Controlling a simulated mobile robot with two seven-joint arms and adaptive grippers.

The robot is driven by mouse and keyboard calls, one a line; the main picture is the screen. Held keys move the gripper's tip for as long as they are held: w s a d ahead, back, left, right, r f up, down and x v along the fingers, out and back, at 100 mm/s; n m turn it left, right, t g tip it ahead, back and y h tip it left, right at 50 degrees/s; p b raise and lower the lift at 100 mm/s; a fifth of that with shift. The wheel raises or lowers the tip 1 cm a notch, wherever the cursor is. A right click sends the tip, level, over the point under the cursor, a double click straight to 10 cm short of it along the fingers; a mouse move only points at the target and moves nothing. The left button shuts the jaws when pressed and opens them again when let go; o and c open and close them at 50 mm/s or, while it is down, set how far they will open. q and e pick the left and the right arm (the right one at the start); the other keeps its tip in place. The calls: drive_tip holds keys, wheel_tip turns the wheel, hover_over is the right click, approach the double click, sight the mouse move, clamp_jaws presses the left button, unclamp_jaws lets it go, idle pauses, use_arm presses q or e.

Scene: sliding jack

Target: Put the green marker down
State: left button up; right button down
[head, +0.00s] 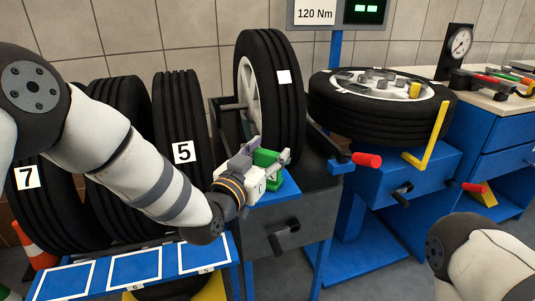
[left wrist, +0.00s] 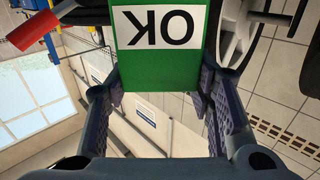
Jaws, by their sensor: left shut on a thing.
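The green marker (left wrist: 160,72) is a green block with a white label reading OK, upside down in the left wrist view. My left gripper (head: 276,160) is shut on it, with one finger on each side. In the head view the marker (head: 266,156) is partly hidden by the gripper. It is over or at a small blue shelf (head: 283,194) in front of the upright tyre on the middle stand. I cannot tell whether it touches the shelf. My right gripper is out of the head view; only part of its arm shows at bottom right.
An upright tyre (head: 285,110) stands just behind the left gripper. Tyres 7 and 5 (head: 180,120) stand in a rack at left, above a blue rail with marked white outlines (head: 135,268). A red-handled lever (head: 366,160) and a flat-lying tyre (head: 375,122) are to the right.

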use_arm(q)
drive_tip(key=shift+f, duration=0.2)
drive_tip(key=o, duration=1.2)
drive_tip(key=shift+c, duration=0.2)
drive_tip(key=shift+r, duration=0.1)
